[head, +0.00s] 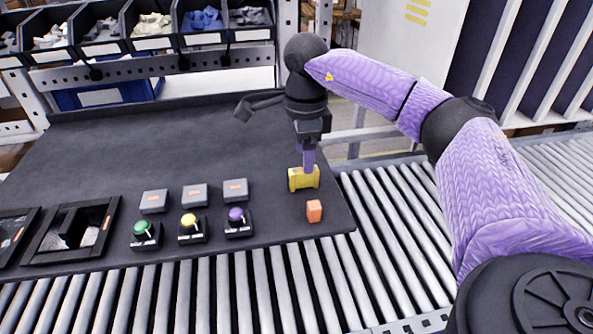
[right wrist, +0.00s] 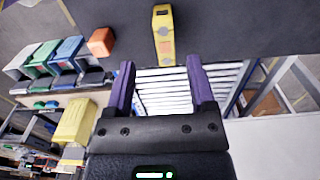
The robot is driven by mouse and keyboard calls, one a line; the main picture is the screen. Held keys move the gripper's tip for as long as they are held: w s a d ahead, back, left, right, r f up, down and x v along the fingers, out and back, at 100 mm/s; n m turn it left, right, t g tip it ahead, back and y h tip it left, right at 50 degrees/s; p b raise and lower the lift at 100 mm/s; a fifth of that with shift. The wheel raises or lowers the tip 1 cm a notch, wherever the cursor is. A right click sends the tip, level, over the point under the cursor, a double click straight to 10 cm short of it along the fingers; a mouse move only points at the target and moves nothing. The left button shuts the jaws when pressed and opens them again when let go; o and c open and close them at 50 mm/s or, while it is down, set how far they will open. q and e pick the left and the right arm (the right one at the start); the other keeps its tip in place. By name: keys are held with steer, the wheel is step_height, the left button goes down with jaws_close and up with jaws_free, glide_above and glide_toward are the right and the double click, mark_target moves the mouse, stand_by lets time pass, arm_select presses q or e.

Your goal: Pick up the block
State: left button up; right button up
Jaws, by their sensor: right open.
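A small orange block (head: 314,211) stands on the dark table near its right front corner. A yellow block-like piece (head: 303,179) lies just behind it. My right gripper (head: 308,168) points down, its purple fingers overlapping the yellow piece in the head view. In the right wrist view the right gripper (right wrist: 160,62) is open with nothing held between its fingers. The yellow piece (right wrist: 163,36) shows just beyond the fingertips, roughly centred, and the orange block (right wrist: 101,41) is to its left. Whether the fingers touch the yellow piece cannot be told. My left gripper is not in view.
Green, yellow and purple knobs on black bases (head: 190,229) stand left of the blocks, with several grey boxes (head: 195,194) behind. A roller conveyor (head: 400,215) runs beside and in front of the table (head: 100,130). Parts bins (head: 150,25) stand at the back. The table's middle is clear.

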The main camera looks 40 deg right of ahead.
mark_target(304, 184)
steer(key=f, duration=0.6)
steer(key=shift+w+d+f+b, duration=0.15)
steer(key=shift+d+b, duration=0.05)
steer(key=shift+b, duration=0.15)
jaws_close()
